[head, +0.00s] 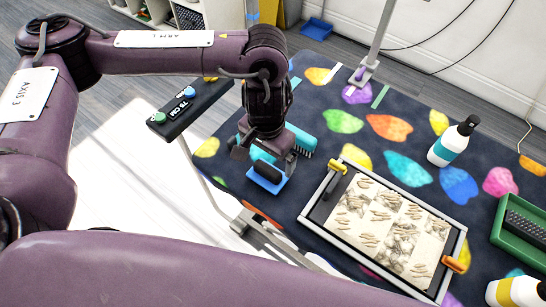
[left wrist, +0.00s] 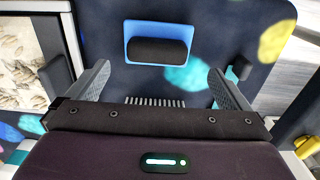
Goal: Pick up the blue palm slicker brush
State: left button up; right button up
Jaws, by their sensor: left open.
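The blue palm slicker brush (head: 283,187) lies on the dark patterned mat, a blue plate with a black padded grip on top. My left gripper (head: 266,158) is open and empty just above and behind it, partly covering it. In the left wrist view the brush (left wrist: 133,50) shows whole, ahead of the gap between the spread fingers (left wrist: 160,70). No finger visibly touches it. My right gripper is not in view.
A teal tool with dark bristles (head: 303,141) lies close behind my left gripper. A framed tray (head: 310,212) stands to the right, with a white bottle (head: 446,148) beyond it. A black control bar (head: 190,105) is at left. A stand post (head: 378,35) rises behind.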

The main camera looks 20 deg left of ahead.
aim_at(267, 169)
pick_arm(q)
jog(key=f, duration=0.2)
jog(key=s+f+b, duration=0.1)
jog(key=f, duration=0.2)
jog(key=shift+d, duration=0.1)
notch_tip(267, 169, down, 2)
jog(key=shift+w+f+b, duration=0.1)
jog(key=shift+f+b, duration=0.05)
jog(key=shift+b, duration=0.35)
jog(key=shift+f, duration=0.2)
jog(key=shift+r, duration=0.1)
jog(key=c, duration=0.8)
jog(key=shift+c, duration=0.2)
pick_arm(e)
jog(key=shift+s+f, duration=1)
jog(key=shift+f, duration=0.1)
